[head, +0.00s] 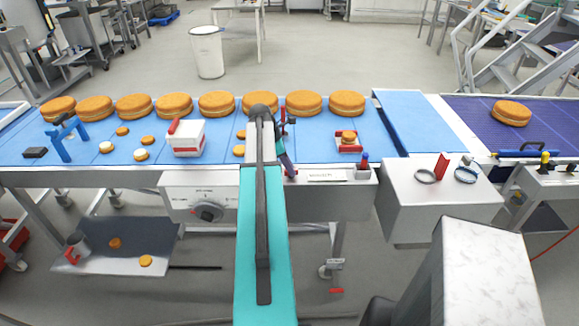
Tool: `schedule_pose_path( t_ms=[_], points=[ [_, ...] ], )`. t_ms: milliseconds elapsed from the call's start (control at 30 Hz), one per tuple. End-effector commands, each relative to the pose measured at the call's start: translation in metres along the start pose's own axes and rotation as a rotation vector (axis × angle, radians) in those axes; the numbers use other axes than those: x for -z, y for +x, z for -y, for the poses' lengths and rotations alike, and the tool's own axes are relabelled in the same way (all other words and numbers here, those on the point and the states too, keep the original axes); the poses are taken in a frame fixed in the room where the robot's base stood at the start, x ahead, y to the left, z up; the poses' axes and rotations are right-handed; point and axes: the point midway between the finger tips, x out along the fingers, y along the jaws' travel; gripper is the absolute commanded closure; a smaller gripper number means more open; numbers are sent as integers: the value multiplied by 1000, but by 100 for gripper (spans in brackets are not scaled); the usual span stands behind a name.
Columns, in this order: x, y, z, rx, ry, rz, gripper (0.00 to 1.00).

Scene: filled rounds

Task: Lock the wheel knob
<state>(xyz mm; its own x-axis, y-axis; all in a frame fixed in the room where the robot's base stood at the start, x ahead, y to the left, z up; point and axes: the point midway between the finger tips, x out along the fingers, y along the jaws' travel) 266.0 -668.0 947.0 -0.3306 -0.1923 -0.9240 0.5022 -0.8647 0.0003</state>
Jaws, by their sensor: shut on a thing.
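A round dark knob (208,211) with a pale dial ring sits on the grey front panel (178,198) below the belt, left of my arm. I cannot tell whether this is the wheel knob the task names. My teal arm reaches up the middle of the view and bends down at the belt's front edge. My gripper (290,170) is small and partly hidden by the arm, to the right of and above the knob. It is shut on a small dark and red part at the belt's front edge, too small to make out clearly. The two are apart.
A row of round cakes (175,106) stands along the blue belt (215,150). A white box (186,139), a blue stand (62,140) and a red tray (349,147) also stand there. A grey box (437,200) holds rings at right. A low shelf (110,233) lies below left.

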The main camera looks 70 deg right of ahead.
Motion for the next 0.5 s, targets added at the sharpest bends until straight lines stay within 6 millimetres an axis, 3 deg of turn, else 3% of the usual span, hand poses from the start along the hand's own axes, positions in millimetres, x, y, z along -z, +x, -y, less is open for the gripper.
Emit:
schedule_pose_path(
  t_ms=[233,500],
  points=[
    [1,0,-1,57,128,-2,100],
    [1,0,0,69,160,-2,100]
  ],
)
